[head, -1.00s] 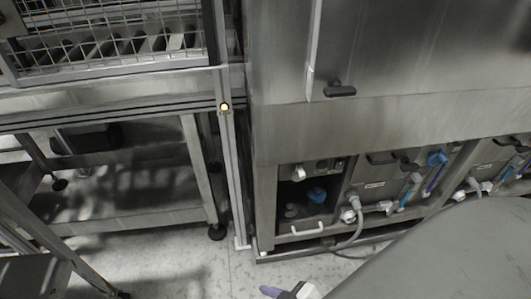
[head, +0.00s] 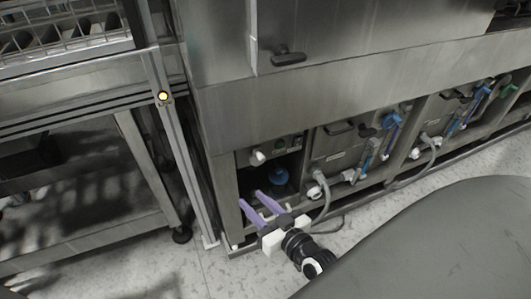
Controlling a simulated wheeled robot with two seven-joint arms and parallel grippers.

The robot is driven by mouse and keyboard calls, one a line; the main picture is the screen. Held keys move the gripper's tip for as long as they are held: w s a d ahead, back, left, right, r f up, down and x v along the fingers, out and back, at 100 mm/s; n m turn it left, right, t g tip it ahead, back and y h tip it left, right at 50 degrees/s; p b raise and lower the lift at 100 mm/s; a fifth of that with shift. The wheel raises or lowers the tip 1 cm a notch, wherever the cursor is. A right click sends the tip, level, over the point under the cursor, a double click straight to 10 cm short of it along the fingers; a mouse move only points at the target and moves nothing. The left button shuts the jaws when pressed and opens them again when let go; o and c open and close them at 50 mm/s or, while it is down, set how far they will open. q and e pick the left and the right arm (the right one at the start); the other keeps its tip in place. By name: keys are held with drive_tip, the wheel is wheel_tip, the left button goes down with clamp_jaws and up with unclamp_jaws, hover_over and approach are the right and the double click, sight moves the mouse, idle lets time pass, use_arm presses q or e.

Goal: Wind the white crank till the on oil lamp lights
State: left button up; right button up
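My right gripper (head: 251,199) has two purple fingers spread apart, in front of the open compartment low on the steel washer. Nothing shows between the fingers. A white bar-like handle, possibly the white crank, is largely hidden behind the gripper; I cannot tell whether they touch. A white knob (head: 257,157) sits on the panel above the compartment. Beside it is a small green lamp (head: 280,146) that looks dark; I cannot read whether it is the oil lamp. My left gripper is not in view.
A blue-capped part (head: 279,176) sits inside the compartment. Grey hoses (head: 322,195) and blue-handled valves (head: 391,121) run to the right. A yellow lamp (head: 163,96) glows on the post at left. A steel table (head: 90,235) stands left; pale floor is clear in front.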

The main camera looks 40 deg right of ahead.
sight(259, 154)
drive_tip(key=w+d+m+h+b, duration=0.1)
drive_tip(key=w+d, duration=0.2)
drive_tip(key=w, duration=0.1)
drive_tip(key=w+d+r+m+t+h, duration=0.1)
drive_tip(key=w+d+h, duration=0.1)
drive_tip(key=w+d, duration=0.1)
drive_tip(key=w+d+m+h+b, duration=0.1)
drive_tip(key=w+d, duration=0.3)
drive_tip(key=w, duration=0.1)
drive_tip(key=shift+w+d+r+t+h+b, duration=0.1)
drive_tip(key=shift+r+t+h+b, duration=0.2)
drive_tip(key=shift+r+b, duration=0.05)
drive_tip(key=shift+w+d, duration=0.1)
drive_tip(key=shift+w, duration=0.3)
drive_tip(key=shift+c, duration=0.2)
drive_tip(key=c, duration=0.9)
drive_tip(key=shift+o, duration=0.2)
drive_tip(key=shift+m, duration=0.4)
